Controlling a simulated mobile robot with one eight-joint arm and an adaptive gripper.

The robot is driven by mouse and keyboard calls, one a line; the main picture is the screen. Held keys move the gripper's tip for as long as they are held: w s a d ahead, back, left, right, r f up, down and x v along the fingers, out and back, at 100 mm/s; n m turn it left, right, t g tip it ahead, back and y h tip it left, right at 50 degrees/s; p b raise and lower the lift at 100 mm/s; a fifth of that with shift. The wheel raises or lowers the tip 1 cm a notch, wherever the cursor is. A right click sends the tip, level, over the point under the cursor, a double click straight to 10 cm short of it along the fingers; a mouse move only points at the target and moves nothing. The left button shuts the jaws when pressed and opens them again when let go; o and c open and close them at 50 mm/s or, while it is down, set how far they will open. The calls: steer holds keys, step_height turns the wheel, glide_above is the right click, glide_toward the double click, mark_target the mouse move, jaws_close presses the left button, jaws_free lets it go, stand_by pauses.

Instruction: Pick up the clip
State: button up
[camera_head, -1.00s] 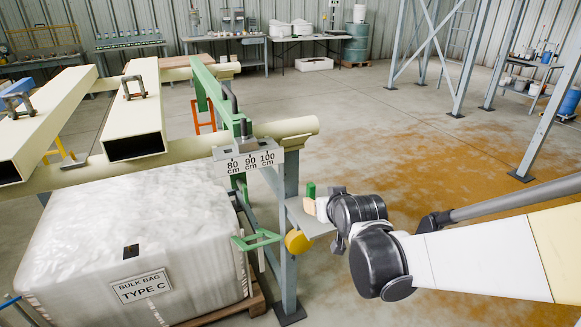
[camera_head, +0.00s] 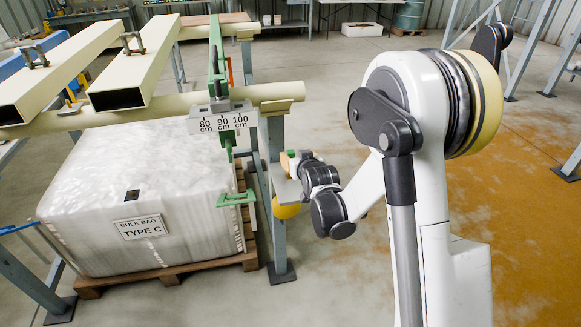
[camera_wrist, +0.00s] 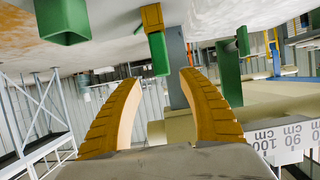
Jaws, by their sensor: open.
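No part can be named the clip with certainty. In the wrist view, which is upside down, a green piece with a yellow part (camera_wrist: 158,52) shows between and beyond the fingertips of my gripper (camera_wrist: 160,76). The two yellow ribbed fingers are spread with nothing held between them. A hollow green square-ended part (camera_wrist: 64,20) is at upper left. In the head view my gripper (camera_head: 288,163) is by the grey plate (camera_head: 284,187) on the frame's post, and my wrist partly hides that area. A green bracket (camera_head: 236,199) sits to the left, beside the bag.
A white bulk bag (camera_head: 130,185) stands on a wooden pallet (camera_head: 172,276) under cream beams (camera_head: 125,75). A scale sign (camera_head: 222,123) hangs near a grey post (camera_head: 279,235). A yellow round part (camera_head: 287,210) is under the plate. Open floor lies to the right.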

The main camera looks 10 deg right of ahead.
mark_target(292, 153)
steer(key=b+x, duration=0.2)
steer(key=x, duration=0.3)
steer(key=shift+a+f, duration=0.1)
steer(key=shift+a, duration=0.1)
jaws_close()
